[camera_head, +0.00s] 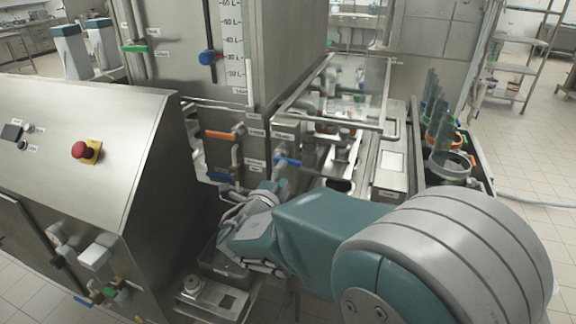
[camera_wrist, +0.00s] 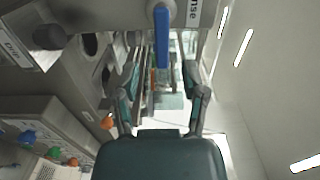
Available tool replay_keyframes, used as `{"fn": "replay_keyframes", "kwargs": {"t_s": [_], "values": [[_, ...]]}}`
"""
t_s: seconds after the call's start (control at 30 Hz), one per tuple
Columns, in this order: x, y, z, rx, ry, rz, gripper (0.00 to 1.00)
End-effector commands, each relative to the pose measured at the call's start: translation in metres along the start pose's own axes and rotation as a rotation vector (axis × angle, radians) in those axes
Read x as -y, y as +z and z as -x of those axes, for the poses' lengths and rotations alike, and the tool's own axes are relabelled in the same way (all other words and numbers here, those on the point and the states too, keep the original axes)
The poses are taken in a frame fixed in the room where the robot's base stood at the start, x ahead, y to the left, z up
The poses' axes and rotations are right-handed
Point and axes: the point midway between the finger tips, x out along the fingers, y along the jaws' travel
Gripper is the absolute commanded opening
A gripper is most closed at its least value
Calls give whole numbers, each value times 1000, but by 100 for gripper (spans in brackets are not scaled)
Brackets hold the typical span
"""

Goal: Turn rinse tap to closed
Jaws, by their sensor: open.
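In the wrist view a blue tap handle (camera_wrist: 162,36) hangs at the top middle, beside a white label ending in "nse" (camera_wrist: 193,12), which fits the rinse tap. My gripper (camera_wrist: 159,84) is open and empty. Its two fingers stand apart below the handle in the picture, and the handle lines up roughly with the gap between them. No contact shows. In the head view my wrist is low, near the middle, below a blue lever (camera_head: 287,162) and left of the trough. A second blue handle (camera_head: 219,177) is close by, and I cannot tell which is the rinse tap.
An orange handle (camera_head: 221,135) and pipes crowd the area above my wrist. A steel control cabinet (camera_head: 90,150) with a red emergency button (camera_head: 79,150) stands at left. A metal basin (camera_head: 222,264) lies below.

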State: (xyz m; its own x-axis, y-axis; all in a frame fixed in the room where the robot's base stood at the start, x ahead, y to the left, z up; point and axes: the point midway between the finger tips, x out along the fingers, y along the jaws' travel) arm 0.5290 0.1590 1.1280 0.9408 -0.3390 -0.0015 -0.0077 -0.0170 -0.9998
Motion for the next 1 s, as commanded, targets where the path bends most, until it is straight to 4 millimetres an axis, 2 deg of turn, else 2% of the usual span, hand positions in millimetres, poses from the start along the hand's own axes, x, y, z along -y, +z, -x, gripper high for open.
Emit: {"fn": "replay_keyframes", "kwargs": {"t_s": [0.03, 0.2, 0.4, 0.87, 0.93, 1.0], "values": [[0, 2, 12, 6, 0, 0, 56], [0, 3, 44, 5, 0, 0, 56], [-1, 2, 64, 2, 1, 0, 56], [-1, 2, 66, 0, 2, -1, 56], [0, -5, 64, -20, 12, -34, 56], [1, -24, 60, -78, 41, -135, 56]]}}
